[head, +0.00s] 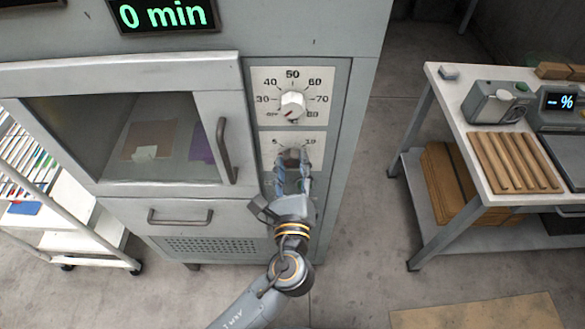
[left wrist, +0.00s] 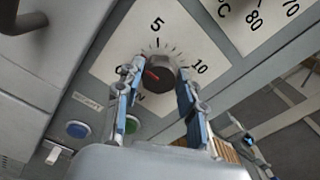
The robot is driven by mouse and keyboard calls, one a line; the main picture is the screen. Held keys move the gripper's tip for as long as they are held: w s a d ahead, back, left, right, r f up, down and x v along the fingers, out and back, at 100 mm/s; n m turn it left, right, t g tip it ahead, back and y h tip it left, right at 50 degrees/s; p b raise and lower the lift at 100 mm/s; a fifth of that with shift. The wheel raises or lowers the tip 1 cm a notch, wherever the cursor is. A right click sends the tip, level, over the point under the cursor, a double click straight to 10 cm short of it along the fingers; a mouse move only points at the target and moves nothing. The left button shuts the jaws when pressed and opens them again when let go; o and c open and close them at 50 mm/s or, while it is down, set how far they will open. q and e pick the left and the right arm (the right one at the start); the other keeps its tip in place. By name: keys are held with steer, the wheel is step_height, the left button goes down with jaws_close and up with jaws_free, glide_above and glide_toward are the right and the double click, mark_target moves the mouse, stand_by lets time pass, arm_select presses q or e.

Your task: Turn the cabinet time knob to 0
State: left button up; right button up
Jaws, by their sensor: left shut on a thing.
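The grey cabinet (head: 345,150) stands in front of me with two dials. The lower dial, marked 5 and 10, carries a dark round time knob (left wrist: 158,71). Its red pointer points to the left in the left wrist view, toward a mark partly hidden by a finger. My left gripper (head: 291,158) is at this knob, and in the left wrist view its fingers (left wrist: 157,80) are shut on both sides of it. The display (head: 163,15) above the cabinet door reads "0 min". My right gripper is not in view.
The upper dial (head: 292,104), marked 30 to 80, sits just above. The door handle (head: 226,150) is left of my gripper. Blue (left wrist: 77,129) and green (left wrist: 132,124) buttons sit below the knob. A workbench (head: 450,115) stands at right.

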arm_select(q)
steer(key=n+b, duration=0.3)
steer(key=n, duration=0.3)
steer(key=shift+a+f, duration=0.1)
steer(key=shift+n+b, duration=0.85)
steer(key=shift+n, duration=0.85)
steer(key=o, duration=1.2)
steer(key=shift+c, duration=0.2)
